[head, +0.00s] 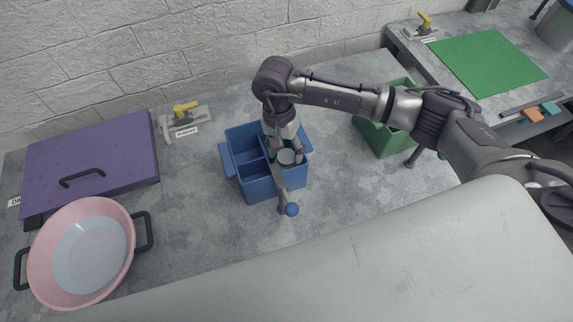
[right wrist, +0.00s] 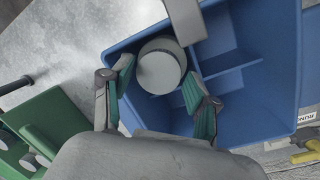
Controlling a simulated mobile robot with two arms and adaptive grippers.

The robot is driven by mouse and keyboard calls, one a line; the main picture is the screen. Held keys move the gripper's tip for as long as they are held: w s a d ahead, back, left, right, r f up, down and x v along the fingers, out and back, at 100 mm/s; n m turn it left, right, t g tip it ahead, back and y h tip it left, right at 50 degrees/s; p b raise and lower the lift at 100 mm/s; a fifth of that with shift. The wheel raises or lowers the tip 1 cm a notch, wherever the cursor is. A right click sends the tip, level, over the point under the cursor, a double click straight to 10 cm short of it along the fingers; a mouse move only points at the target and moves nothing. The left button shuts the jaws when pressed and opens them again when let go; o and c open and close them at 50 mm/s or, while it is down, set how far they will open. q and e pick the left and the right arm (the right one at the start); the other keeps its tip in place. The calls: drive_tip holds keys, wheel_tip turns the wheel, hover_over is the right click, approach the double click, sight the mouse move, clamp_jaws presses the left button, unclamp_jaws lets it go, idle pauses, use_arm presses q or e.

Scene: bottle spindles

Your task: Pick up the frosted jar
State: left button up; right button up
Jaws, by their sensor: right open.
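The frosted jar (right wrist: 160,66) is a pale grey round jar in a compartment of the blue crate (right wrist: 265,115). In the head view the jar (head: 287,157) shows in the right part of the crate (head: 262,190). My right gripper (head: 285,153) is over that compartment, pointing down. In the right wrist view my right gripper (right wrist: 159,73) is open, with its teal-padded fingers on either side of the jar. I cannot tell whether they touch it. My left gripper is not in view.
A grey bar (head: 281,190) with a blue ball end crosses the crate's front side, close to the jar. A green crate (head: 377,138) stands to the right. A pink basin (head: 45,255), purple lid (head: 95,160) and yellow-handled clamp (head: 185,108) are left. Table in front is clear.

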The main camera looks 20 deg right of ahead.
drive_tip(key=shift+c, duration=0.4)
clamp_jaws()
